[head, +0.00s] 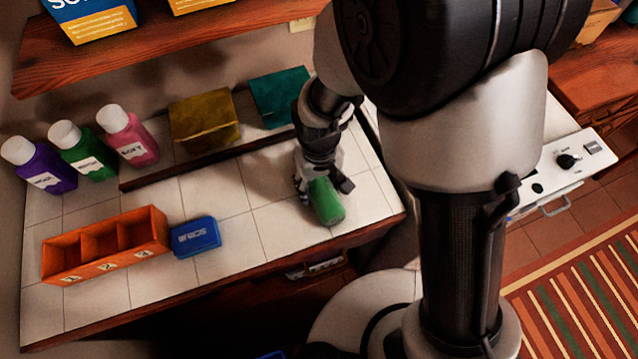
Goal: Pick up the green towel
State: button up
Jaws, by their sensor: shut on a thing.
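The green towel (326,203) looks like a short rolled bundle near the right front of the white tiled counter (230,207). My gripper (322,186) reaches down from above and is shut on the towel. The gripper and wrist hide the towel's back end. I cannot tell whether the towel touches the counter or is slightly above it.
An orange divided box (104,240) and a blue sponge-like block (196,237) are at the left front. Purple (44,170), green (88,157) and pink (133,142) bottles stand behind. Yellow (203,121) and teal (279,95) blocks sit behind a dark ledge.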

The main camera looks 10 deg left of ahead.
jog(key=c, duration=0.5)
jog(key=shift+r, duration=0.1)
